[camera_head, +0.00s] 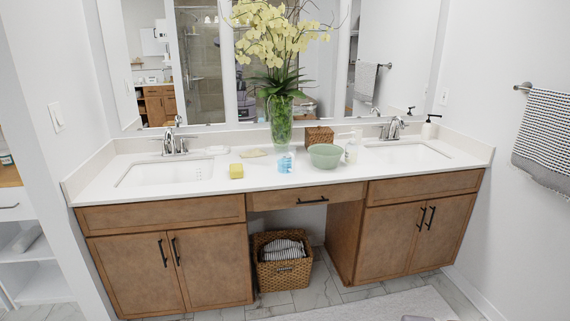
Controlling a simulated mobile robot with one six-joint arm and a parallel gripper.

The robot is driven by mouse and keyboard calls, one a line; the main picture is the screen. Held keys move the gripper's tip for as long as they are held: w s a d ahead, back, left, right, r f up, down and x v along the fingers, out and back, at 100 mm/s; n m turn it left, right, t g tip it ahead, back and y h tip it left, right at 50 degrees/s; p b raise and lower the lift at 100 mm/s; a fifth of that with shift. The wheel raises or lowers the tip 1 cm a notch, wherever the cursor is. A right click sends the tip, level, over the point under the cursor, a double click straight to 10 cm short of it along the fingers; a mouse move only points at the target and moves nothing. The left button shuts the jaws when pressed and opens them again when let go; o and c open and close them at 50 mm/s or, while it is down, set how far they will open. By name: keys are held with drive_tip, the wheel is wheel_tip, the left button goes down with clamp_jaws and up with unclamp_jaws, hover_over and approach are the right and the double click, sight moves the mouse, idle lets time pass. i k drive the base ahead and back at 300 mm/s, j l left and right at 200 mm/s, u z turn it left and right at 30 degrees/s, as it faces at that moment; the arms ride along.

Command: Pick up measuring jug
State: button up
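A small light-blue, partly clear vessel (286,162) stands on the white counter, near its front edge and right of the middle of the left basin. It looks like the measuring jug, but it is too small to make out a handle or scale marks. It stands between a yellow block (236,171) on its left and a green bowl (325,155) on its right, apart from the yellow block. My gripper is not in view.
A glass vase (280,119) with tall yellow flowers stands behind the jug. A brown woven box (319,136) and a white bottle (351,151) are near the bowl. Below, a wicker basket (284,272) sits in the open gap between cabinets. The floor in front holds a pale rug (365,308).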

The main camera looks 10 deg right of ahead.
sight(286, 154)
drive_tip(key=i+l, duration=0.15)
drive_tip(key=i, duration=0.4)
drive_tip(key=i+l, duration=0.15)
drive_tip(key=i, duration=0.4)
drive_tip(key=i+l, duration=0.15)
drive_tip(key=i, duration=0.4)
drive_tip(key=i+l, duration=0.15)
drive_tip(key=i, duration=0.4)
drive_tip(key=i+l, duration=0.2)
drive_tip(key=i, duration=0.35)
